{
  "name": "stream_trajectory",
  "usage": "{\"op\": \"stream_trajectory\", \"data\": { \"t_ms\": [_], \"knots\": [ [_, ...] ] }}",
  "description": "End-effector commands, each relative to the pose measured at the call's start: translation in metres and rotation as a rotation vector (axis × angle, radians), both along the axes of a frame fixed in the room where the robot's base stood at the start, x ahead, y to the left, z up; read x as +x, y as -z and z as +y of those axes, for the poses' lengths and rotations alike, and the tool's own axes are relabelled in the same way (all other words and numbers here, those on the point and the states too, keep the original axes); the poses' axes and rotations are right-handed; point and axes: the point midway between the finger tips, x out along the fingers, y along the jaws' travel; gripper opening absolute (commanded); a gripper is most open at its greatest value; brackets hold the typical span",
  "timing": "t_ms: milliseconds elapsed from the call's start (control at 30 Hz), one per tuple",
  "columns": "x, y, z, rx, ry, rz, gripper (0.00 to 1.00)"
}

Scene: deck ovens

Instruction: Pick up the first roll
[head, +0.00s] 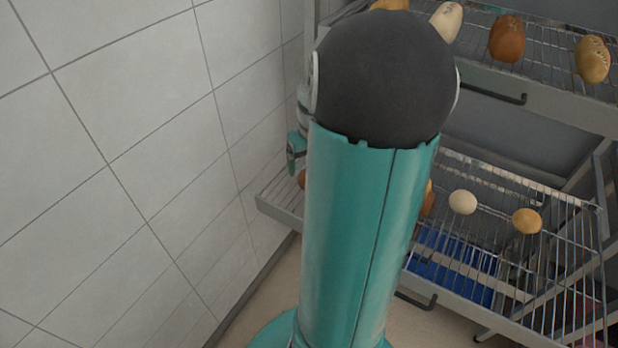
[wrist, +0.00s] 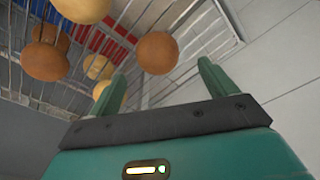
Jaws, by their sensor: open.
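My gripper (wrist: 155,75) is open and empty in the wrist view, its two green fingers pointing toward a wire rack. A brown roll (wrist: 157,48) shows between and beyond the fingertips; I cannot tell the distance. Other rolls lie to its left: a pale one (wrist: 82,8), a darker brown one (wrist: 45,60) and a yellowish one (wrist: 98,67). Another roll is partly hidden behind the left finger. In the head view my gripper (head: 292,160) shows left of my arm, above the lower rack's left end. A brown roll (head: 302,179) there is mostly hidden by my arm.
The lower wire rack (head: 570,265) also holds a pale roll (head: 462,202) and a golden roll (head: 527,221). An upper rack (head: 560,95) with several rolls overhangs it. A tiled wall (head: 130,150) stands close on the left. A blue thing (head: 450,268) lies below.

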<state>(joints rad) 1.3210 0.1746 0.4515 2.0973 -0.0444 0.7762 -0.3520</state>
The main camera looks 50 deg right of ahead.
Motion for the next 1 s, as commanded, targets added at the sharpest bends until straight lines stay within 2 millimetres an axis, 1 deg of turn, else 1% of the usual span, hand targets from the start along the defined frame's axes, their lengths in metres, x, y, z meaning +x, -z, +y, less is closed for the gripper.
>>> {"op": "stream_trajectory", "data": {
  "t_ms": [33, 267, 500, 600, 800, 867, 1000],
  "knots": [
    [0.001, 0.007, 0.000, 0.004, 0.000, 0.000, 0.84],
    [0.003, 0.025, -0.002, 0.002, 0.000, 0.000, 0.84],
    [0.005, 0.060, -0.006, 0.002, -0.001, 0.000, 0.84],
    [0.005, 0.066, -0.007, -0.001, -0.002, -0.001, 0.84],
    [0.006, 0.066, -0.007, -0.003, -0.002, -0.002, 0.84],
    [0.006, 0.066, -0.007, -0.002, -0.001, -0.002, 0.74],
    [0.006, 0.066, -0.007, -0.002, -0.001, -0.002, 0.47]
  ]
}}
